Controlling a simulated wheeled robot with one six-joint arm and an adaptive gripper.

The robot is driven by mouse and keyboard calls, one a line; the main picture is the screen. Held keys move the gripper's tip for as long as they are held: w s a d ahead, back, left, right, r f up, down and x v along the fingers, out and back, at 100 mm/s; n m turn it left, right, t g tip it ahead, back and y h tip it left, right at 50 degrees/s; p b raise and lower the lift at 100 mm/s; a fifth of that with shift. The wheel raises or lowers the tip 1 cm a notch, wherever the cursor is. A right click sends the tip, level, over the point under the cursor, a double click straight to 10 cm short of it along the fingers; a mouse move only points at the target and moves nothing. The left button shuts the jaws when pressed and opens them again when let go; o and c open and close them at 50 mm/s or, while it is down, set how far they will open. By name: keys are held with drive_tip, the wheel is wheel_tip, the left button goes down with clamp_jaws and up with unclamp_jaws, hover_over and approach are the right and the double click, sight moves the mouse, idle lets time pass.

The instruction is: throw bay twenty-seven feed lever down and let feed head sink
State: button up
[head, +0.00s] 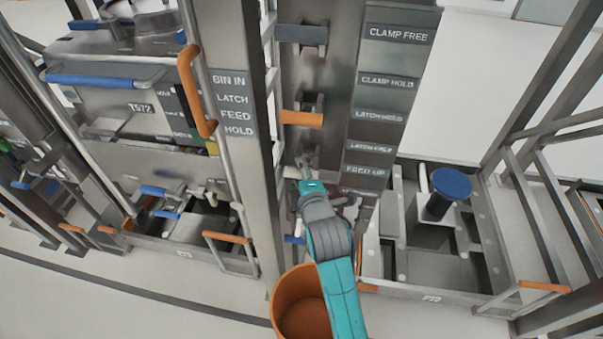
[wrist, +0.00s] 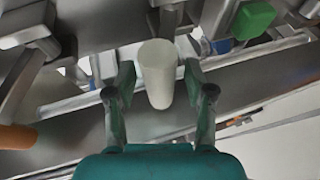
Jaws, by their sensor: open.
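A pale cylindrical lever handle (wrist: 157,72) stands between my gripper's fingers in the wrist view, with a gap on both sides. My gripper (wrist: 160,95) is open around it and not closed on it. In the head view my gripper (head: 305,163) is at the lever column, below the orange lever (head: 301,118) and left of the FEED UP label (head: 366,170). The arm hides most of the pale handle (head: 291,172) there. The feed head cannot be made out for certain; a blue round disc on a post (head: 452,182) stands in the right bay.
A grey-blue lever (head: 301,33) sits higher on the column. A label plate (head: 385,88) runs down its right side. An orange bucket (head: 300,300) stands on the floor below my arm. A steel bin (head: 125,95) with blue and orange handles is at left. Rails stand at right.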

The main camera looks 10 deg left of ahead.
clamp_jaws()
